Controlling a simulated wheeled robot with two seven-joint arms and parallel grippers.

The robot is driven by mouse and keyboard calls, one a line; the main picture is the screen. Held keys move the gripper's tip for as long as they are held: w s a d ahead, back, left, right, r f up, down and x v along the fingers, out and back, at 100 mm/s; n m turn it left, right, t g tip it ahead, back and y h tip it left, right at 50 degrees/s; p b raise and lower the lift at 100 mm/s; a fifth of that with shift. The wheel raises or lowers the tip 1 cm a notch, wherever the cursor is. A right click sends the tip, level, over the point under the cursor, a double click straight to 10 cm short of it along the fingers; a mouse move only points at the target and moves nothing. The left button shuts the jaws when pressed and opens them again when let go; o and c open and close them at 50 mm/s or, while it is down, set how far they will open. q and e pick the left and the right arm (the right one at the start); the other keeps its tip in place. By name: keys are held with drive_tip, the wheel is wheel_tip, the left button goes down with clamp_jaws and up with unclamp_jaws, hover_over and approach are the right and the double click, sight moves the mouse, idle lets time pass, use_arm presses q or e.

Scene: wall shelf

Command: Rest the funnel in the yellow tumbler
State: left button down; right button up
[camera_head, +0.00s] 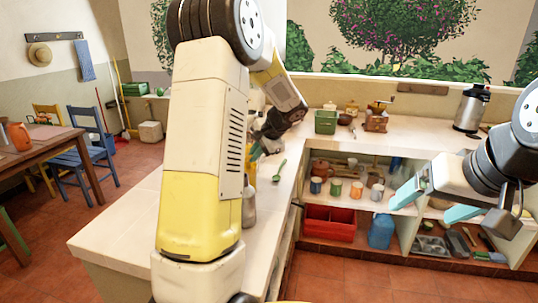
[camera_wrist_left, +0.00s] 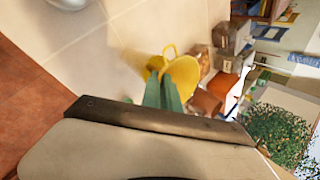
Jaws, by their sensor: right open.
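A yellow object (camera_head: 248,155) shows in a narrow strip beside my left arm in the head view, above the counter. In the left wrist view, yellow pieces with a wide rim and a loop handle (camera_wrist_left: 184,72) lie at the fingertips; I cannot tell where the funnel and the tumbler part. My left gripper (camera_head: 257,151) has its teal fingers close together at the yellow; they also show in the left wrist view (camera_wrist_left: 163,92). Whether they grip it is unclear. My right gripper (camera_head: 420,209) is open and empty, in front of the shelves.
A grey bottle (camera_head: 249,208) stands close to my left arm. Mugs (camera_head: 356,189), a red crate (camera_head: 329,224) and a blue jug (camera_head: 381,231) fill the shelves.

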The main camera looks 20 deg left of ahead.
use_arm(q)
drive_tip(key=shift+f, duration=0.95)
idle(0.6)
drive_tip(key=c, duration=1.5)
unclamp_jaws()
drive_tip(key=shift+c, duration=0.2)
drive_tip(key=shift+s+f, duration=0.1)
drive_tip(key=shift+f, duration=0.05)
drive_tip(key=shift+f, duration=0.1)
drive_tip(key=v, duration=0.8)
drive_tip(key=shift+r, duration=0.25)
drive_tip(key=s+d+r+n+t+h, duration=0.1)
drive_tip(key=s+d+r+n+h, duration=0.1)
drive_tip(key=s, duration=0.7)
drive_tip(key=s+d+r+n+t+h, duration=0.1)
drive_tip(key=s+d+h, duration=0.3)
drive_tip(key=s, duration=0.5)
drive_tip(key=s+d+r+n+t+h, duration=0.1)
drive_tip(key=s+d+r+n+h, duration=0.1)
drive_tip(key=s, duration=0.8)
drive_tip(key=shift+d+r+n+h, duration=0.4)
drive_tip(key=shift+d+r+n, duration=0.3)
drive_tip(key=shift+d, duration=0.3)
